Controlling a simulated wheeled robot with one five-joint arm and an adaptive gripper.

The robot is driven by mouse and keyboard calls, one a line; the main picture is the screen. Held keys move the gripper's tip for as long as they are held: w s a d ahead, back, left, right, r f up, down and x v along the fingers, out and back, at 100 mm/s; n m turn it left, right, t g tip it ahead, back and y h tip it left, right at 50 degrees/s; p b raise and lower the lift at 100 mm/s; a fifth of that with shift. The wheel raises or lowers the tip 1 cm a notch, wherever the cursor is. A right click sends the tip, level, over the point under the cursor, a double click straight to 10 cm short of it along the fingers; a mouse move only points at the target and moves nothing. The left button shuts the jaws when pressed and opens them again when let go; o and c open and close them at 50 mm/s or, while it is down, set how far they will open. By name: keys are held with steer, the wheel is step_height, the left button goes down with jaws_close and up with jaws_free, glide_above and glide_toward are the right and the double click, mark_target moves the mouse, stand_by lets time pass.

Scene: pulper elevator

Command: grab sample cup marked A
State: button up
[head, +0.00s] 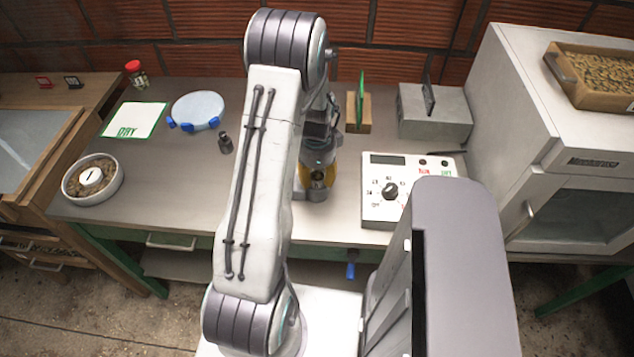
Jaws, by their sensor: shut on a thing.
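My gripper (318,178) points down over the front middle of the bench, partly covered by my own arm. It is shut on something. The held thing is mostly hidden, and I cannot tell what it is. Yellow shows around the gripper's dark lower end, but I cannot tell whether that is the gripper or the held thing. I can read no letter A on anything in view. A round white dish (70,190) with brown contents and a tag reading 1 stands at the bench's left front.
A control box (410,210) with a dial stands right of my gripper. Behind are a wooden block (358,126) with a green card and a grey box (435,112). A small dark weight (225,143), a clear round lid (198,108) and a DRY sheet (134,120) lie left.

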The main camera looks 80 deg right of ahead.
steer(key=c, duration=0.5)
steer(key=shift+r, duration=0.15)
